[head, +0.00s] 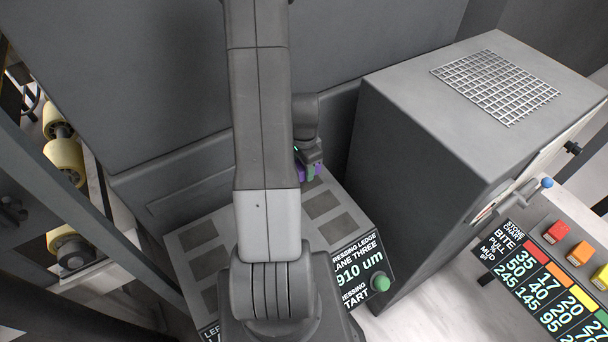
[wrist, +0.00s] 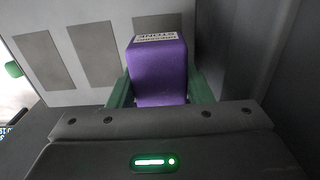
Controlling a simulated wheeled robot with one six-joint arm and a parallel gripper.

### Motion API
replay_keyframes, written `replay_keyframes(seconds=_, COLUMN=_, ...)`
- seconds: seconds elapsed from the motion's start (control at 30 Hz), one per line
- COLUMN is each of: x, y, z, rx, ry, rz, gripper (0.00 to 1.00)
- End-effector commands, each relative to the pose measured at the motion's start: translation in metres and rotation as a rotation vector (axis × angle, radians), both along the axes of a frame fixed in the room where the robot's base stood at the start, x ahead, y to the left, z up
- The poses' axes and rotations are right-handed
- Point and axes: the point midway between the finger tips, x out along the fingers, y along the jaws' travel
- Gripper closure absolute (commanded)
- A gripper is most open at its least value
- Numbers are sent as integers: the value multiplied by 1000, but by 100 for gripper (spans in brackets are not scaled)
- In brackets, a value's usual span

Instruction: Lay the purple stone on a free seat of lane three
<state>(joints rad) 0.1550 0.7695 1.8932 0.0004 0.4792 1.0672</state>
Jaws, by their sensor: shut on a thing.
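The purple stone (wrist: 158,72) is a block with a white label on its top. My gripper (wrist: 160,90) is shut on it, one green finger on each side. In the head view the stone (head: 318,169) shows beside a green finger of my gripper (head: 309,172), at the far end of the right-hand row of the ledge (head: 262,178). That row is marked lane three on the label (head: 358,262). Two dark seats (head: 321,205) (head: 337,228) of it show bare. A third seat (wrist: 158,22) is partly behind the stone in the wrist view. I cannot tell whether the stone touches the ledge.
A tall grey cabinet (head: 420,150) stands close on the right, and a grey wall backs the ledge. A row of bare dark seats (head: 204,258) lies on the left. A green button (head: 381,283) sits at the front right. My arm hides the ledge's middle.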

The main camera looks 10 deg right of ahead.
Motion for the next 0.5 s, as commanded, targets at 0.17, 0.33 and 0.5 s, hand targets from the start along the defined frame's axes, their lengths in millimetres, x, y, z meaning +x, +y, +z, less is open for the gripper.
replay_keyframes(seconds=0.17, x=-1, y=0, z=-17, rx=1, ry=4, rz=0, gripper=83)
replay_keyframes(seconds=0.33, x=0, y=0, z=-37, rx=0, ry=2, rz=0, gripper=83)
replay_keyframes(seconds=0.5, x=0, y=0, z=-44, rx=0, ry=-1, rz=0, gripper=83)
